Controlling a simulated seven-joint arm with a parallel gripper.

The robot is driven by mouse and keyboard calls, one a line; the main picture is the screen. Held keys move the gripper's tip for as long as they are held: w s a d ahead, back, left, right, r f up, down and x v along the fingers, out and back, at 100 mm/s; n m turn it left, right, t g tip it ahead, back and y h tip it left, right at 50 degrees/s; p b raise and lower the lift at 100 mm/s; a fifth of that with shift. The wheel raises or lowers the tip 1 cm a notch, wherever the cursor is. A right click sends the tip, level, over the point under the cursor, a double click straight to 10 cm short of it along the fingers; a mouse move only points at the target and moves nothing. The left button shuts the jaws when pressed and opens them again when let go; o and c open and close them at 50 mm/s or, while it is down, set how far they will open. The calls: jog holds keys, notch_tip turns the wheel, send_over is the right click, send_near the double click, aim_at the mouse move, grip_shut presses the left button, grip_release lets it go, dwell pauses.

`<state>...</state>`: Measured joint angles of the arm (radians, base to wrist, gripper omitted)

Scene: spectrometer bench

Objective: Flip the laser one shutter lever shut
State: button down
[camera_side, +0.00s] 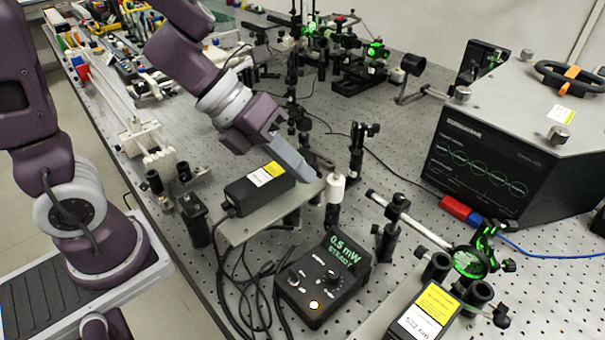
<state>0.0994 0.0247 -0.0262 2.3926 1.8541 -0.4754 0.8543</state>
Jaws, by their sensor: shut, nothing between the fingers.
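A black laser box (238,196) with a yellow and white label sits on a raised grey plate (262,222) in the middle of the view. Nothing readable marks it as laser one. My gripper (306,175) is shut and empty, pointing down to the right. Its fingertips are at the right end of this box; I cannot tell if they touch it. No shutter lever can be made out there; the gripper may hide it. A second black laser box (411,325) with a yellow and white label is at the bottom right, partly cut off.
A white-capped post (335,186) stands just right of my fingertips. A black meter (322,280) reading "0.5 mW STEADY" is in front, with loose black cables (250,285) beside it. A large black-fronted instrument (485,165) fills the right. Optics posts crowd the back.

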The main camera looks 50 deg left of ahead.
jog(key=shift+a+r, duration=0.3)
jog(key=shift+a, duration=0.25)
jog(key=shift+a+r, duration=0.25)
jog(key=shift+a, duration=0.25)
jog(key=shift+a+r, duration=0.1)
jog(key=shift+a, duration=0.7)
jog(key=shift+r, duration=0.1)
jog(key=shift+w+r, duration=0.1)
jog(key=shift+r, duration=0.65)
